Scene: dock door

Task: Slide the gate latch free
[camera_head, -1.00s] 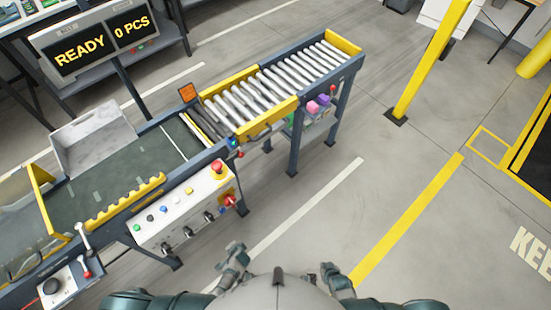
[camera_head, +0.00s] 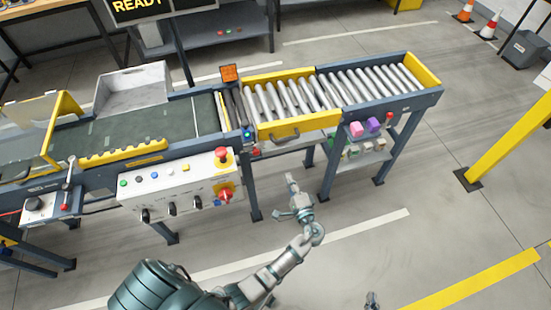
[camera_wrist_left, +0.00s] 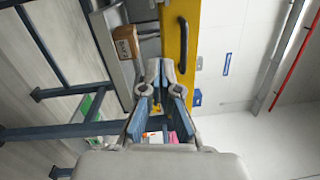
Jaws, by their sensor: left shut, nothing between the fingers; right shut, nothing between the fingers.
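The gate (camera_head: 306,124) is a yellow-sided roller section of the conveyor line, with a dark handle (camera_head: 286,135) on its front face. In the left wrist view the yellow panel (camera_wrist_left: 174,15) stands upright with the black handle (camera_wrist_left: 184,47) beyond my fingers. I cannot clearly make out the latch; small blue and red parts sit by the gate's left end. My left gripper (camera_head: 291,179) is shut and empty, below and in front of the gate, apart from it. Its fingers also show in the wrist view (camera_wrist_left: 160,75). My right gripper (camera_head: 372,297) is shut at the bottom edge, mostly hidden.
A white control box (camera_head: 180,187) with buttons and a red knob is left of my left gripper. A blue leg frame with a shelf (camera_head: 358,159) of colored blocks stands to the right. A yellow post (camera_head: 510,140) is farther right. The floor in front is clear.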

